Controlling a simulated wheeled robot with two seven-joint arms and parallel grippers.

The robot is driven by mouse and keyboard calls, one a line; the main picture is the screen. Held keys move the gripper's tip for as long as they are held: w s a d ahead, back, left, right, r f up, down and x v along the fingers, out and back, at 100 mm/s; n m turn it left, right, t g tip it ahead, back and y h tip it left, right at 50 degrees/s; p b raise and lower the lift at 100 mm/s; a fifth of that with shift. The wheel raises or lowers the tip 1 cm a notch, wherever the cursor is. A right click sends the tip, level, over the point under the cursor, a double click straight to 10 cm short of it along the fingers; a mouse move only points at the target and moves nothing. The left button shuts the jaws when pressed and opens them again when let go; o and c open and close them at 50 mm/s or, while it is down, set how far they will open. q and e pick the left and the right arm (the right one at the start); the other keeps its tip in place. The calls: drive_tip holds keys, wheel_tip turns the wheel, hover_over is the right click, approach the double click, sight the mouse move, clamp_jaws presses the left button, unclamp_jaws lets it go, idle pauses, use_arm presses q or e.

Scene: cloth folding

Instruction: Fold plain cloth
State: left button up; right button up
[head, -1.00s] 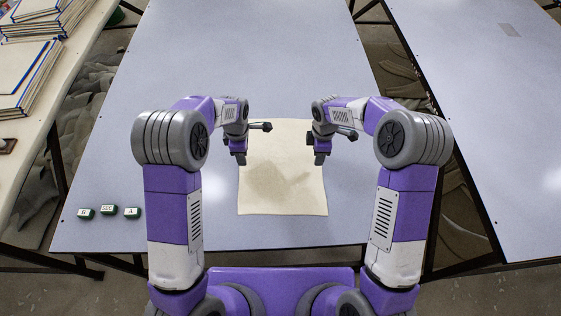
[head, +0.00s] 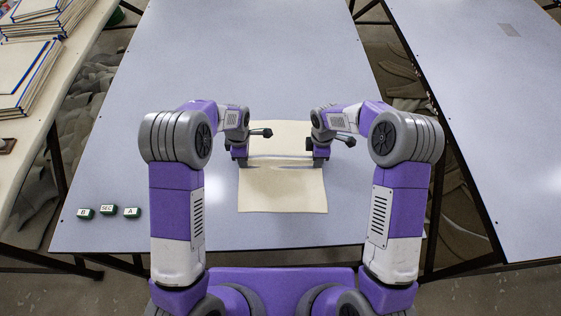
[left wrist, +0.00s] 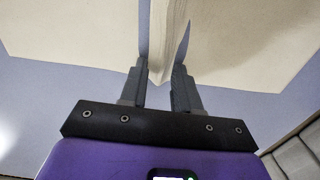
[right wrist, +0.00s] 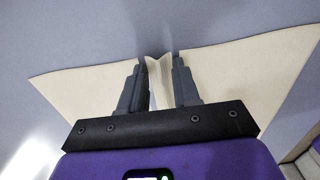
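The plain cream cloth (head: 283,194) lies on the grey-blue table in front of me. A raised ridge crosses its middle from side to side, with flat parts before and behind it. My left gripper (head: 240,163) is at the ridge's left end. In the left wrist view the cloth fold (left wrist: 165,40) stands between the fingers, pinched. My right gripper (head: 319,163) is at the ridge's right end. In the right wrist view a narrower fold (right wrist: 159,80) is held between its fingers. The exact contact at the tips is partly hidden.
Several small dark blocks with white lettered tops (head: 107,210) stand at the table's front left. The table (head: 250,60) is clear beyond the cloth. A side table with stacked boards (head: 30,75) is at the left. Another bare table (head: 490,110) is at the right.

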use_arm(q)
clamp_jaws()
use_arm(e)
clamp_jaws()
use_arm(q)
drive_tip(key=shift+r, duration=0.1)
use_arm(e)
drive_tip(key=shift+r, duration=0.1)
